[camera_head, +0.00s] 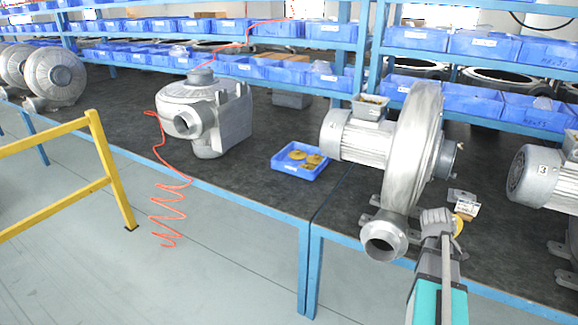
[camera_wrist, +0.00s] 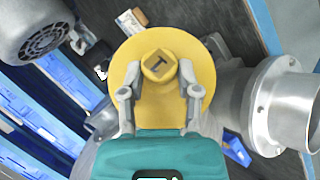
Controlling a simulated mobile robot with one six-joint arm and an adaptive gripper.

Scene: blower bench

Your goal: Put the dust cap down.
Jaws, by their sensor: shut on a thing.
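The dust cap (camera_wrist: 170,98) is a yellow disc with a raised square knob marked with a "T". My gripper (camera_wrist: 160,88) is shut on the knob, one finger on each side, and holds the cap face-on to the wrist camera. In the head view my gripper (camera_head: 438,222) is at the front right, beside the large grey blower (camera_head: 413,140). The cap (camera_head: 458,226) shows there only as a small yellow edge behind the gripper. Whether the cap touches anything behind it is hidden.
A blue tray (camera_head: 281,167) with several yellow caps lies left of the blower on the dark bench. The blower's outlet pipe (camera_head: 384,240) is just left of my gripper. A small white box (camera_head: 467,208) lies behind it. Another motor (camera_head: 540,175) stands right.

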